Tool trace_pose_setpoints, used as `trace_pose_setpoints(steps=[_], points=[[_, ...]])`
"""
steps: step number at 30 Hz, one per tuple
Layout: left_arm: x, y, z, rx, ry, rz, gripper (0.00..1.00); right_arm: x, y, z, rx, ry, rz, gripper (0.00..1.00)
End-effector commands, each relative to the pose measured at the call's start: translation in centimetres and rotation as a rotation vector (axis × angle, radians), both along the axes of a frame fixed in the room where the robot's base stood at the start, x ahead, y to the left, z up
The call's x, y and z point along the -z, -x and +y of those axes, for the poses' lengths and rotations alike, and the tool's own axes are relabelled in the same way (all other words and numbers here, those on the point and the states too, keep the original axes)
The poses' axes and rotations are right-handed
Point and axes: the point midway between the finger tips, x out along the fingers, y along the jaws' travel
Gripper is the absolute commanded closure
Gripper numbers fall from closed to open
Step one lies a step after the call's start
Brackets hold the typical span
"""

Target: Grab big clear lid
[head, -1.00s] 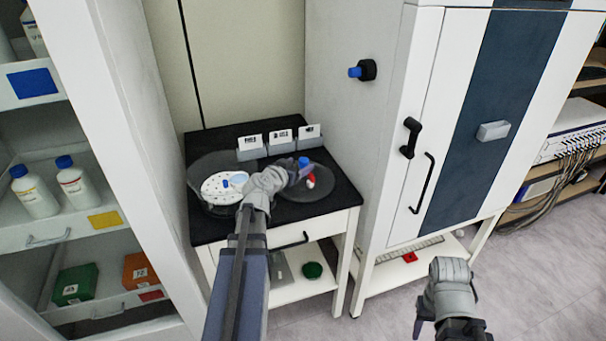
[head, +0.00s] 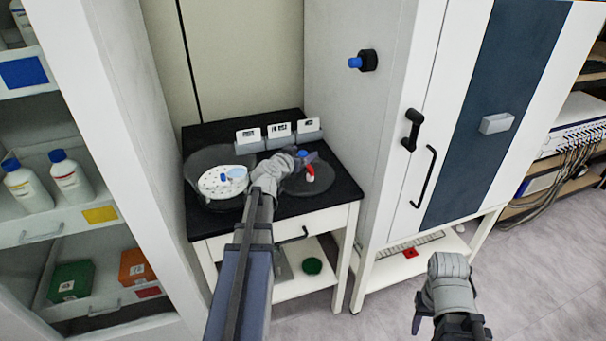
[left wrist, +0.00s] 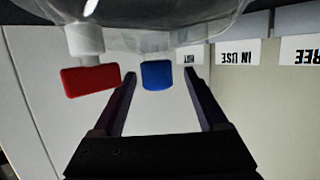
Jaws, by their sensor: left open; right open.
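The big clear lid (head: 321,184) lies on the right part of the black tabletop, with a blue knob (head: 302,153) and a red-handled valve (head: 310,169) on it. My left gripper (head: 308,158) is at the lid's top and partly hides it. In the left wrist view the clear lid (left wrist: 190,12) fills the top edge. Its blue knob (left wrist: 157,75) shows between the open fingers of my left gripper (left wrist: 160,78), and the red handle (left wrist: 90,81) is outside the left finger. My right gripper (head: 422,322) is open and empty, low at the right.
A round clear chamber with a white perforated plate (head: 212,186) stands left of the lid. Several label cards (head: 279,130) stand behind. A white cabinet (head: 345,110) rises close on the right; shelves with bottles (head: 70,180) are at the left.

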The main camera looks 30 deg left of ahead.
Motion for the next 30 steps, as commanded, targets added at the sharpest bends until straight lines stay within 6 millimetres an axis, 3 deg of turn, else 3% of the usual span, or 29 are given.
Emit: trace_pose_setpoints(steps=[3,6,13,30], points=[[0.9,-2.1,0.0,0.003,-0.001,0.000,0.24,0.9,0.0,0.0,0.000,0.000,0.000,0.50],[1.1,-3.0,0.0,0.002,0.000,0.000,0.24,1.1,0.0,0.0,0.000,0.000,0.000,0.50],[1.0,-3.0,0.0,0.001,0.000,-0.001,0.24,1.0,0.0,0.0,0.000,0.000,0.000,0.50],[1.0,-2.9,0.0,0.001,-0.001,0.000,0.88,1.0,0.0,0.0,0.000,0.000,0.000,0.50]])
